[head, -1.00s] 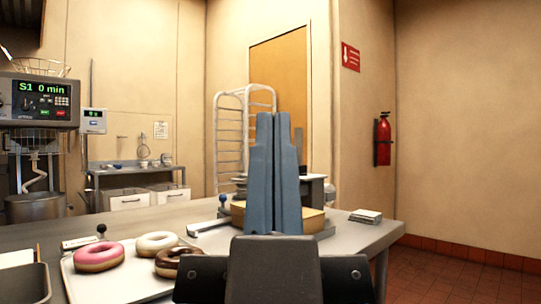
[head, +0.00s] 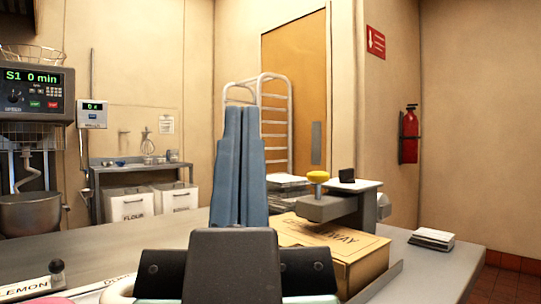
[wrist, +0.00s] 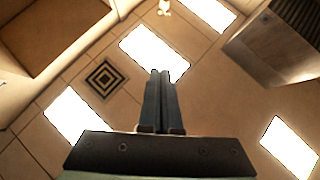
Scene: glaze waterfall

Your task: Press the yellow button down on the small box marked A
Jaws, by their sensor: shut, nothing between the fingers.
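A yellow button (head: 318,177), round and domed, stands on a grey device (head: 335,207) in the head view, to the right of my gripper. I see no letter A on this device, so I cannot tell whether it is the box marked A. My gripper (head: 241,110) points straight up, its two blue-grey fingers together and empty. It hides part of the scene behind it. The wrist view shows my fingertips (wrist: 161,73) against the ceiling, with neither the button nor the counter in sight.
A cardboard box (head: 370,262) with lettering ending in "WAY" sits on the counter (head: 420,270) below the device. A stack of white cards (head: 432,238) lies to the right. A "LEMON" label (head: 28,286) is at lower left. A wire rack (head: 275,120) stands behind.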

